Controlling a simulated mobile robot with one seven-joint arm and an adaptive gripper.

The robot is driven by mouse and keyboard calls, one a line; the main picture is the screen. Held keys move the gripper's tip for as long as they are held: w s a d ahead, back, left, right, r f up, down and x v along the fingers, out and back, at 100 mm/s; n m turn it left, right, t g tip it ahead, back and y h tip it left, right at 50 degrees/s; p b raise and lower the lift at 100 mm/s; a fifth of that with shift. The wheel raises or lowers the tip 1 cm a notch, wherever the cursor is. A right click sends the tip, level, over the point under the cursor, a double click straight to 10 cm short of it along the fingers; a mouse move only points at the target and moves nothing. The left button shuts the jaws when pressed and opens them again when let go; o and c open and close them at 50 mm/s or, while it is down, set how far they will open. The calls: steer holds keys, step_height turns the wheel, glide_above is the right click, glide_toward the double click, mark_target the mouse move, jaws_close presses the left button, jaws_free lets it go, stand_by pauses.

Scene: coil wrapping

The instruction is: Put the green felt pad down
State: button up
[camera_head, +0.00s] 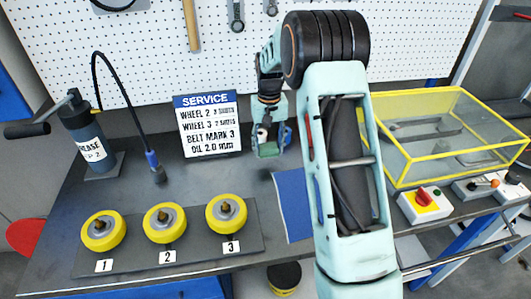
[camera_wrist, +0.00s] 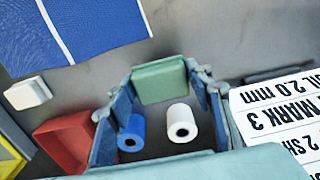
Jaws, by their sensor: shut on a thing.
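The green felt pad (camera_wrist: 160,82) is a small flat green block in the wrist view. It sits between the fingertips of my gripper (camera_wrist: 162,90), which is shut on it. In the head view my gripper (camera_head: 268,148) points down over the back of the bench, right of the service board. The pad is hard to make out there. A blue roll (camera_wrist: 131,133) and a white roll (camera_wrist: 182,123) show between my fingers in the wrist view. I cannot tell how far the pad is above the bench.
The service board (camera_head: 208,125) stands close to my gripper. A blue mat (camera_head: 292,205) lies in front, partly behind my arm. A red tray (camera_wrist: 65,142) and a white block (camera_wrist: 28,92) are nearby. Yellow wheels (camera_head: 165,222) stand front left; a yellow-edged clear case (camera_head: 450,130) is at right.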

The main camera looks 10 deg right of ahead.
mark_target(266, 163)
steer(key=shift+w+a+f, duration=0.4)
steer(key=shift+a+f, duration=0.05)
steer(key=shift+f, duration=1.75)
steer(key=shift+f, duration=0.1)
steer(key=shift+f, duration=0.15)
steer(key=o, duration=1)
steer(key=shift+r, duration=0.2)
step_height(266, 163, up, 12)
steer(key=shift+r, duration=0.1)
